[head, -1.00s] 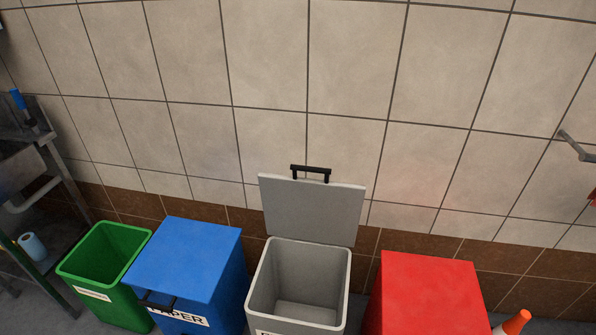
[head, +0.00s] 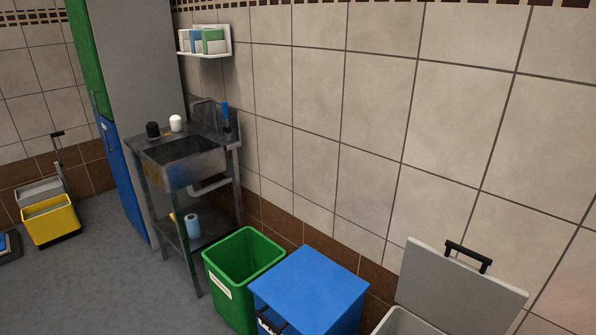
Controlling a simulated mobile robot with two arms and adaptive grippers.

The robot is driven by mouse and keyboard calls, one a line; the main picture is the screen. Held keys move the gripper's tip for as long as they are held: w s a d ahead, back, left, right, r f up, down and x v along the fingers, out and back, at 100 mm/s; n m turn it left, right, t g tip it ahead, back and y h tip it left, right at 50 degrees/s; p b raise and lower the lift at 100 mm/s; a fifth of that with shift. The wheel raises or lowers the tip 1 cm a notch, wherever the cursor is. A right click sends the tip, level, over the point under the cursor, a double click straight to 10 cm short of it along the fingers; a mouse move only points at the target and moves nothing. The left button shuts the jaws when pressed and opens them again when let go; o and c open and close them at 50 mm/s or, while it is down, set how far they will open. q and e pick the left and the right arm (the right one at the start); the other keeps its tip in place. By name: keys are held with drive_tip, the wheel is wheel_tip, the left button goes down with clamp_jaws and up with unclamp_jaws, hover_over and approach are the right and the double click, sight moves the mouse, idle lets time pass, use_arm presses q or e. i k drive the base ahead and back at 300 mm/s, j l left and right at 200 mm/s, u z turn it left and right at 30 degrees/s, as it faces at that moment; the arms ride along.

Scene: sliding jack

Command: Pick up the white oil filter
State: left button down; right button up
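A small white cylinder (head: 176,123), which looks like the white oil filter, stands upright on the back ledge of the metal sink unit (head: 184,165). A similar black cylinder (head: 153,130) stands just to its left. Neither of my grippers shows in the head view, so I cannot see what they hold.
A green open bin (head: 243,262), a blue lidded bin (head: 308,285) and a grey bin with its lid up (head: 462,285) line the wall right of the sink. A yellow mop bucket (head: 50,221) stands at left. The floor (head: 110,270) before the sink is clear.

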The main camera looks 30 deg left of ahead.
sight(176, 123)
drive_tip(key=u, duration=1.65)
